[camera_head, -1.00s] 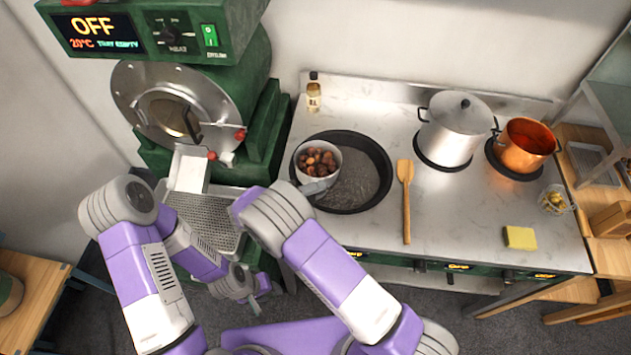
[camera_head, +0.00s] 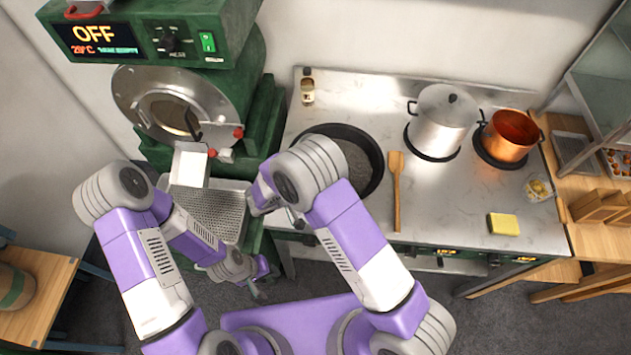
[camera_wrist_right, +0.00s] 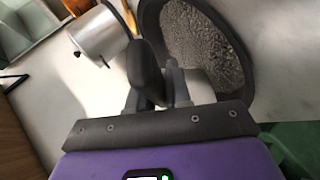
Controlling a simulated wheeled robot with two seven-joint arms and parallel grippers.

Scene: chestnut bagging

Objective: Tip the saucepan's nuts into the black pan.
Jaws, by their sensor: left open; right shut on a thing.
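The black pan (camera_head: 330,129) sits on the stove top, its front left part hidden by my right arm. Its visible inside is grey and bare of nuts, also in the right wrist view (camera_wrist_right: 205,50). The saucepan's bowl and its nuts are hidden behind my right arm in the head view. My right gripper (camera_wrist_right: 157,88) is shut on the saucepan's dark handle (camera_wrist_right: 146,68) at the pan's edge. I cannot tell the saucepan's tilt. My left gripper (camera_head: 260,281) is open and empty, low in front of the roaster.
A steel pot (camera_head: 441,122) and a copper pot (camera_head: 508,138) stand right of the pan. A wooden spatula (camera_head: 396,190) lies beside it. A yellow sponge (camera_head: 503,224) and a small bowl (camera_head: 539,189) are further right. The green roaster (camera_head: 160,30) stands left, with a perforated tray (camera_head: 210,213).

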